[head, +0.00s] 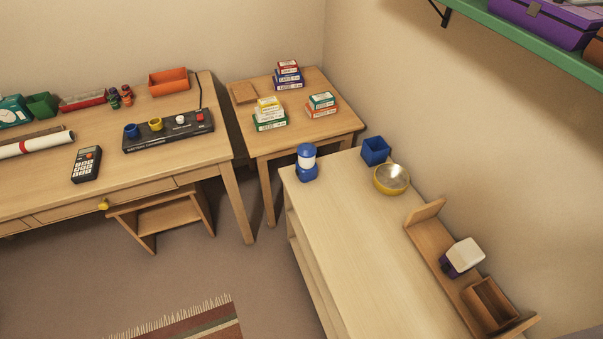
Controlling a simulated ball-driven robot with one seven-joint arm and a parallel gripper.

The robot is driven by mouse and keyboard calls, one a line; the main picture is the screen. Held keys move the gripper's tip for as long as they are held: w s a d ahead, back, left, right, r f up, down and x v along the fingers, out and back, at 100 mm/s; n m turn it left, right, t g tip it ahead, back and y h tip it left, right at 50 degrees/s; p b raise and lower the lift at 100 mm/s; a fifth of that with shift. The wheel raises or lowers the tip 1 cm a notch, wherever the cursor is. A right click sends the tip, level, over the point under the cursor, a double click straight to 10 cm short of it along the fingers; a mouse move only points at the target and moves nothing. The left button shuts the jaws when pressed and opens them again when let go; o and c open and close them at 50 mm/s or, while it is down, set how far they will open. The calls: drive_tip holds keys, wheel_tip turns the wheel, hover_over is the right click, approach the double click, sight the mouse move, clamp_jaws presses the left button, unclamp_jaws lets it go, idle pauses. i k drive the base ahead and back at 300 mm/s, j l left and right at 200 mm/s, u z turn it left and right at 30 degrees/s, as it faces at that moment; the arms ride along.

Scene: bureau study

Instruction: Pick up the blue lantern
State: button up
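The blue lantern (306,163) stands upright on the light wooden cabinet (330,232), near its far left corner. It has a blue top and base with a white band in the middle. Nothing touches it, and its near side is unobstructed in the head view. My gripper is not in view.
A blue square cup (375,151) and a yellow bowl (391,179) stand right of the lantern. A wooden rack (433,238) lies along the wall side. A green shelf (540,42) overhangs at upper right. The cabinet top's near left part is clear.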

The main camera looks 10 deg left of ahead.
sight(307, 165)
drive_tip(key=j+z, duration=0.2)
drive_tip(key=j, duration=0.4)
drive_tip(key=k+j+z, duration=0.15)
drive_tip(key=j, duration=0.45)
drive_tip(key=i+j+z, duration=0.1)
drive_tip(key=j, duration=0.2)
drive_tip(key=i+j+z, duration=0.1)
drive_tip(key=j, duration=0.25)
drive_tip(key=i+j, duration=0.25)
drive_tip(key=i+j+z, duration=0.15)
drive_tip(key=j, duration=0.3)
drive_tip(key=i+j+z, duration=0.1)
drive_tip(key=j, duration=0.25)
drive_tip(key=i+j, duration=0.15)
drive_tip(key=j, duration=0.15)
drive_tip(key=i+j, duration=0.2)
drive_tip(key=i+j+z, duration=0.1)
drive_tip(key=j, duration=0.3)
drive_tip(key=i, duration=0.05)
